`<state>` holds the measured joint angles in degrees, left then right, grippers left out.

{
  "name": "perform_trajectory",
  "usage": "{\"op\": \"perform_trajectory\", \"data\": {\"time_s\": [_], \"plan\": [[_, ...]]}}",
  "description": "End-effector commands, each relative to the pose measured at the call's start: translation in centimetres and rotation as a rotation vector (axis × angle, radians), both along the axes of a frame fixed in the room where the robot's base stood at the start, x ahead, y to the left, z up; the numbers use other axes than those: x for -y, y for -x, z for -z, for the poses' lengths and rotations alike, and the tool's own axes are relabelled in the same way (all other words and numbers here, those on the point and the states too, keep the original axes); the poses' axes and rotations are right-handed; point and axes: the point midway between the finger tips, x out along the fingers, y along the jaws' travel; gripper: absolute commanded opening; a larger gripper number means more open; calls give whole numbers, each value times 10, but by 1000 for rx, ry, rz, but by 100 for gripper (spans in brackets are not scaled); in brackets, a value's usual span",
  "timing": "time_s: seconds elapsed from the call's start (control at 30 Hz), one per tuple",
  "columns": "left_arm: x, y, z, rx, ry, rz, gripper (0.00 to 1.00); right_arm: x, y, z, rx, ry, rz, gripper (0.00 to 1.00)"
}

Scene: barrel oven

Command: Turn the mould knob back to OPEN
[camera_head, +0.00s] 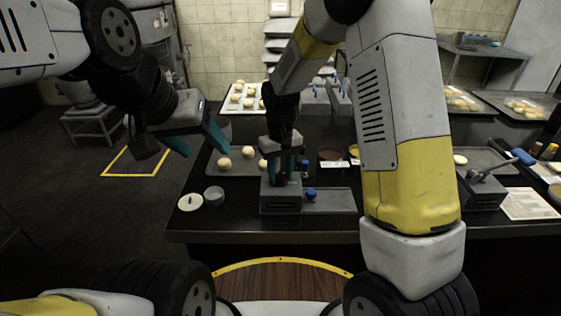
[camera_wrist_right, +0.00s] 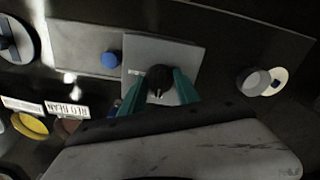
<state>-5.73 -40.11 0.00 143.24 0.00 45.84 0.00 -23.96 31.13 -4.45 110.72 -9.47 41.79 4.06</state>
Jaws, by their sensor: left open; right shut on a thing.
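The mould (camera_head: 279,203) is a grey box on the black counter, also seen from above in the wrist view (camera_wrist_right: 188,50). Its black round knob (camera_wrist_right: 160,77) carries a pale pointer mark on the side toward the gripper. My right gripper (camera_head: 283,170) points down over the box, its teal fingers shut on either side of the knob. A small label lies beside the knob in the wrist view, too small to read. My left gripper (camera_head: 207,150) is open and empty in the air at the left, apart from the mould.
A blue knob (camera_head: 311,194) sits on the lower grey plate beside the box. A grey cup (camera_head: 214,196) and a pale round dish (camera_head: 190,203) stand to the left. A tray with dough balls (camera_head: 225,163) lies behind. Bowls with labels (camera_head: 331,156) stand behind right.

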Motion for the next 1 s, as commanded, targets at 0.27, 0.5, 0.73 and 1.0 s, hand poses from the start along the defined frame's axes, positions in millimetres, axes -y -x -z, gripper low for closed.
{"op": "perform_trajectory", "data": {"time_s": [0.27, 0.5, 0.73, 1.0], "plan": [[0, 0, 0, 0, 0, 0, 59, 0, -1, -1, 2, -1, -3, 0], [0, 0, 0, 0, 0, 0, 59, 0, 0, 0, 1, 0, -3, 59], [0, 0, 0, 0, 0, 0, 59, 0, 0, 0, 1, 0, -2, 59], [0, 0, 0, 0, 0, 0, 59, -1, -1, -33, 5, -2, -2, 59]]}}
